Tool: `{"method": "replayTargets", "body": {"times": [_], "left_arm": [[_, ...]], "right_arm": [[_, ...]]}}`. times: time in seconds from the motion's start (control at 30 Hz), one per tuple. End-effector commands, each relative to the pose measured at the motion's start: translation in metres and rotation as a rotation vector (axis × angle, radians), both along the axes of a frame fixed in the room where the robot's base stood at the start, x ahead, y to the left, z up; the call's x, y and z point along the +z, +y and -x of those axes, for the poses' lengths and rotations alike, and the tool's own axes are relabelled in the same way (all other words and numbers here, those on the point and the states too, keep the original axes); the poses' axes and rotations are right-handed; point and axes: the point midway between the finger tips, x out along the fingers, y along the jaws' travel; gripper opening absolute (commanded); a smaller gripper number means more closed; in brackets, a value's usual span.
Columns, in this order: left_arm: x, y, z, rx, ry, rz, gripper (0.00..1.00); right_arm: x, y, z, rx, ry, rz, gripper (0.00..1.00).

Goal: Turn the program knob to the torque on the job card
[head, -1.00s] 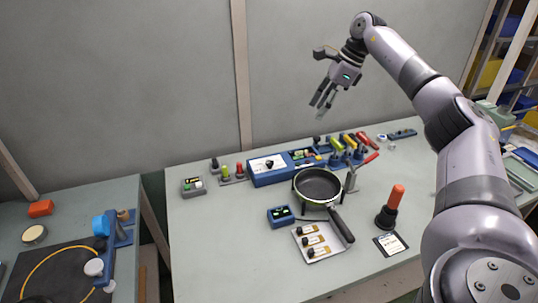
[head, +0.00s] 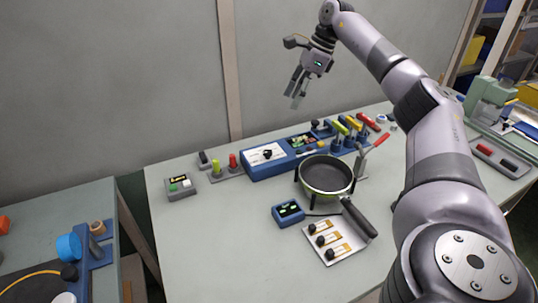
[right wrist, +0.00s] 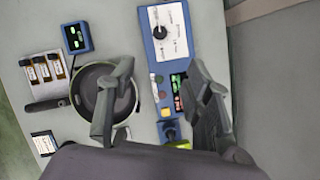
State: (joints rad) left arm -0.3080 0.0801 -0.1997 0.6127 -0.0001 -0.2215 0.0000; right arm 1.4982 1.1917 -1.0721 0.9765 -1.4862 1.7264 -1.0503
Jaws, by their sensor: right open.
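The program knob (head: 267,154) is black and sits on a white dial plate on the blue box (head: 255,172) at the table's back. In the right wrist view the knob (right wrist: 160,32) shows from above, its dial plate (right wrist: 178,47) printed with marks too small to read. The job card (right wrist: 43,142) is a small white card with a dark edge, at the lower left of the right wrist view; its text is unreadable. My right gripper (head: 297,95) is open and empty, high above the table, apart from the knob. In the right wrist view its fingers (right wrist: 160,68) are spread.
A pan (head: 326,174) on a stand has its handle toward the front right. A small display box (head: 288,212) and a plate with several black knobs (head: 335,241) lie in front. Red and green pieces and colored-handled tools flank the blue box. The table's front left is clear.

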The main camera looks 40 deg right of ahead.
Motion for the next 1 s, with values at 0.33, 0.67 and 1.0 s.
{"method": "replayTargets", "body": {"times": [0.33,0.67,1.0], "left_arm": [[-0.018,-0.001,-0.012,0.0,-0.018,0.002,0.4],[-0.017,-0.002,-0.014,0.0,-0.023,0.003,0.4],[-0.013,-0.001,-0.012,0.0,-0.018,0.002,0.4]], "right_arm": [[-0.029,0.003,-0.002,0.002,0.003,0.001,0.46],[-0.089,0.023,-0.018,0.002,0.006,0.0,0.46],[-0.153,0.043,-0.036,0.001,0.003,0.0,0.46]]}}
